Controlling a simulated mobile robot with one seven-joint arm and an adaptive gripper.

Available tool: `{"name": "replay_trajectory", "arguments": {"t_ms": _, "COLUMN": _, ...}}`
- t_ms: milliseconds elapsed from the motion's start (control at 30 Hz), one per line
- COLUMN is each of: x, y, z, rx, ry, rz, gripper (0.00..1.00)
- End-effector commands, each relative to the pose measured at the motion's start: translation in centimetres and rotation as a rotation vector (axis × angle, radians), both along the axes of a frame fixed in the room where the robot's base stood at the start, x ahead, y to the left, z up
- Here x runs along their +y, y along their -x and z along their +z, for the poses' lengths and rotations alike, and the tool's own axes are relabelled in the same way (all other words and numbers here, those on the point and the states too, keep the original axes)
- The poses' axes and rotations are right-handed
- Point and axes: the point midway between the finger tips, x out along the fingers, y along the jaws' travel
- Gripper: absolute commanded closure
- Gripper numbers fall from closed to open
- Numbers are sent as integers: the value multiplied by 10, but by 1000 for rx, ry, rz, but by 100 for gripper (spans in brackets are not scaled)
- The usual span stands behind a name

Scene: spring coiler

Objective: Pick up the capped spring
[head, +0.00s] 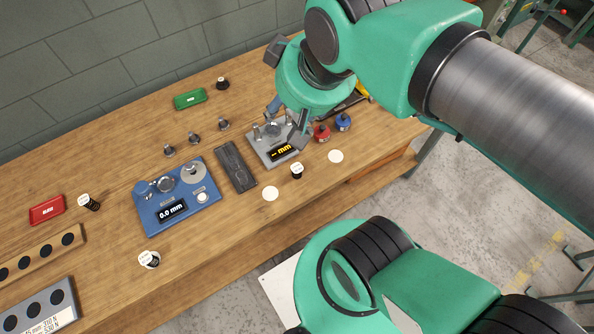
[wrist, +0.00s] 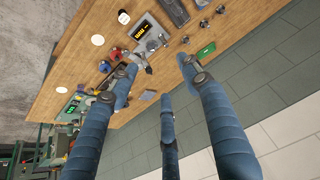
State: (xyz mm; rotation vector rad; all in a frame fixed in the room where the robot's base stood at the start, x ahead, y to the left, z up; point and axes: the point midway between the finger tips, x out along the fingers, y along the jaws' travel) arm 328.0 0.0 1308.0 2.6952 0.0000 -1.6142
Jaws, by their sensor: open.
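Several small pieces with white caps stand or lie on the wooden bench. One dark piece with a white cap (head: 297,171) stands in front of the grey gauge; its cap also shows in the wrist view (wrist: 123,17). Another, tilted or lying with dark coils showing (head: 91,203), is near the red box. A third white-capped piece (head: 149,259) is at the bench's front edge. I cannot tell which is the capped spring. My gripper (head: 287,120) is over the grey gauge, its fingers spread and empty in the wrist view (wrist: 156,70).
The grey gauge (head: 262,153) with a yellow display is under my gripper. A blue gauge (head: 150,214) reads 0.0 mm. A dark tray (head: 235,166) lies between them. Red (head: 321,133) and blue (head: 343,122) bottles are at right. A green box (head: 190,98) is behind.

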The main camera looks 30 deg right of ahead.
Motion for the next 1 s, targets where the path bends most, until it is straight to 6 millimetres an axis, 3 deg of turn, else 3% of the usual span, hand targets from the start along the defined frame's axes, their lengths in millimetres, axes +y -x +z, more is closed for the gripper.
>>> {"name": "replay_trajectory", "arguments": {"t_ms": 167, "x": -1, "y": -4, "z": -5, "rx": 14, "ry": -1, "rz": -5, "gripper": 52}}
{"name": "replay_trajectory", "arguments": {"t_ms": 367, "x": -8, "y": -21, "z": -33, "rx": 77, "ry": -3, "rz": -28, "gripper": 52}}
{"name": "replay_trajectory", "arguments": {"t_ms": 567, "x": -20, "y": -46, "z": -87, "rx": 187, "ry": -10, "rz": -69, "gripper": 52}}
{"name": "replay_trajectory", "arguments": {"t_ms": 700, "x": -31, "y": -59, "z": -134, "rx": 273, "ry": -18, "rz": -102, "gripper": 52}}
{"name": "replay_trajectory", "arguments": {"t_ms": 1000, "x": -51, "y": -65, "z": -232, "rx": 435, "ry": -38, "rz": -164, "gripper": 52}}
